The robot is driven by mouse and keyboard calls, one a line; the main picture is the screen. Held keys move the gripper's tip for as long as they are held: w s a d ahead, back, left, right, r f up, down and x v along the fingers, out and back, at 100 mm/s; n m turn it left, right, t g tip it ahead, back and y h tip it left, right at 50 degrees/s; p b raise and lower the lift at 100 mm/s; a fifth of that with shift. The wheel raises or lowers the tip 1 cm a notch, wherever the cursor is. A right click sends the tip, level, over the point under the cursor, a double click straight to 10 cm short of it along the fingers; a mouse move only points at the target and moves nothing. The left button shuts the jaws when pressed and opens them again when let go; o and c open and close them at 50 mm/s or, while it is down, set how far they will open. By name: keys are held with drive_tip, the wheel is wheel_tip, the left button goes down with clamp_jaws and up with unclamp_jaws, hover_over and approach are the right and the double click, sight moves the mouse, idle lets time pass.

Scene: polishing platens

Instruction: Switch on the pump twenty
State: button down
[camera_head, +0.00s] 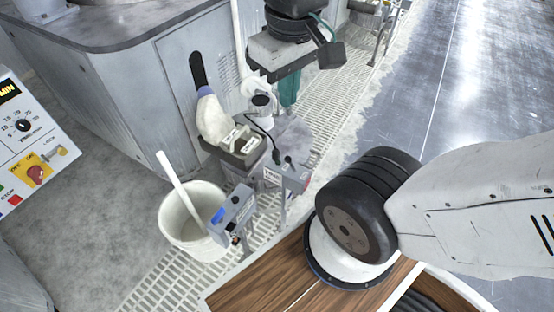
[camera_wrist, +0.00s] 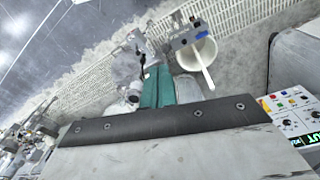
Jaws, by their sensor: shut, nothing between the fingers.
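My gripper (camera_head: 288,100) hangs at the upper middle of the head view, its teal fingers pointing down. In the wrist view the fingers (camera_wrist: 158,72) lie side by side, shut and empty. A grey switch box with a blue patch (camera_head: 233,212) stands on a post in the head view. A second grey box with a red-edged label (camera_head: 288,175) stands to its upper right, below my gripper. A pump-like unit with a white body (camera_head: 212,118) and dark base stands left of my fingers. Labels are too small to read, so I cannot tell which is pump twenty.
A white bucket (camera_head: 180,238) with a white stick (camera_head: 180,190) stands beside the boxes; the bucket also shows in the wrist view (camera_wrist: 187,57). A machine cabinet (camera_head: 130,85) stands behind. A control panel (camera_head: 30,140) is at far left.

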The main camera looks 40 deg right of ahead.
drive_tip(key=w+d+f+n+g+h, duration=0.1)
drive_tip(key=w+f+n+g+h, duration=0.5)
drive_tip(key=w+f, duration=0.95)
drive_tip(key=w+f+n+h, duration=0.1)
drive_tip(key=w+f+n, duration=0.2)
drive_tip(key=f, duration=0.9)
drive_tip(key=w+f+n+t+h, duration=0.1)
drive_tip(key=w+f+n+h, duration=0.1)
drive_tip(key=f+n, duration=0.4)
wheel_tip(320, 180, down, 6)
drive_tip(key=shift+w+a+r, duration=0.15)
drive_tip(key=shift+w+a, duration=0.2)
drive_tip(key=shift+w, duration=0.05)
drive_tip(key=shift+d, duration=0.1)
